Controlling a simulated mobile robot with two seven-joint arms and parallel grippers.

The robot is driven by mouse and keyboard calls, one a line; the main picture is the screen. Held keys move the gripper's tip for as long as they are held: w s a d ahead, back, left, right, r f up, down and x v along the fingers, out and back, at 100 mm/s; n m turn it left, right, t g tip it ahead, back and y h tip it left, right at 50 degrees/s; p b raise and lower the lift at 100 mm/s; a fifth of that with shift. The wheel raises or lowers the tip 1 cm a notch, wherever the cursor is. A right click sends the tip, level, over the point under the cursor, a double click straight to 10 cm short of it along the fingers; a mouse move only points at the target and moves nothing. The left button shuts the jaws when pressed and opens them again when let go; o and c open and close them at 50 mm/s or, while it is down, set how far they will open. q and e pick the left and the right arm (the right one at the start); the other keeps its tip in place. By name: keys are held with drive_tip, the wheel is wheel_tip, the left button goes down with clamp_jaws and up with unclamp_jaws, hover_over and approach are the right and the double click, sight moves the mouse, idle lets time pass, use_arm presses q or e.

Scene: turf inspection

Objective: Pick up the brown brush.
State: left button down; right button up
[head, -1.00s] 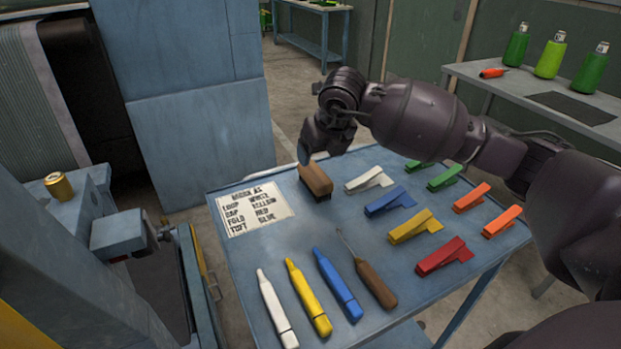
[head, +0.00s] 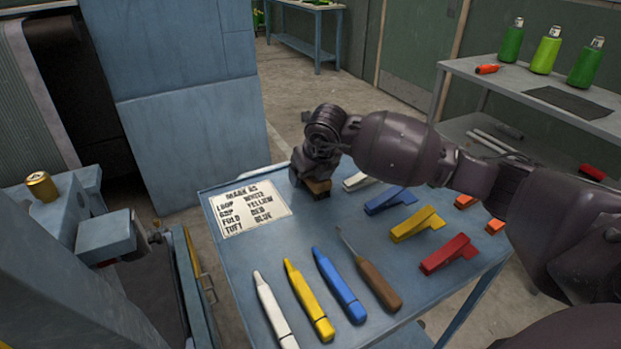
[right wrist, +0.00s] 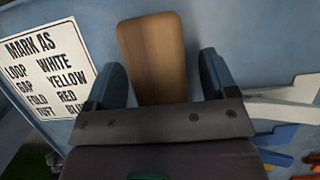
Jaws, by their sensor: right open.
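The brown brush (head: 318,187) lies on the blue table near its far edge, right of the printed sign. In the head view my right gripper (head: 308,180) is over it and hides most of it. In the right wrist view the brush's wooden back (right wrist: 152,58) lies between the two fingers of my open right gripper (right wrist: 163,85), with a gap on each side. I cannot tell how far down the fingers reach beside it. My left gripper is not in view.
A sign (head: 249,208) lies left of the brush. White, blue, yellow and red clips lie to the right, the white clip (head: 357,181) closest. Several markers and a wooden-handled pick (head: 377,283) lie at the front. The table's middle is clear.

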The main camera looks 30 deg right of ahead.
drive_tip(key=shift+w+f, duration=0.1)
drive_tip(key=shift+f, duration=0.1)
drive_tip(key=shift+f, duration=0.2)
idle(0.3)
drive_tip(key=c, duration=0.9)
drive_tip(key=shift+c, duration=0.3)
drive_tip(key=shift+r, duration=0.15)
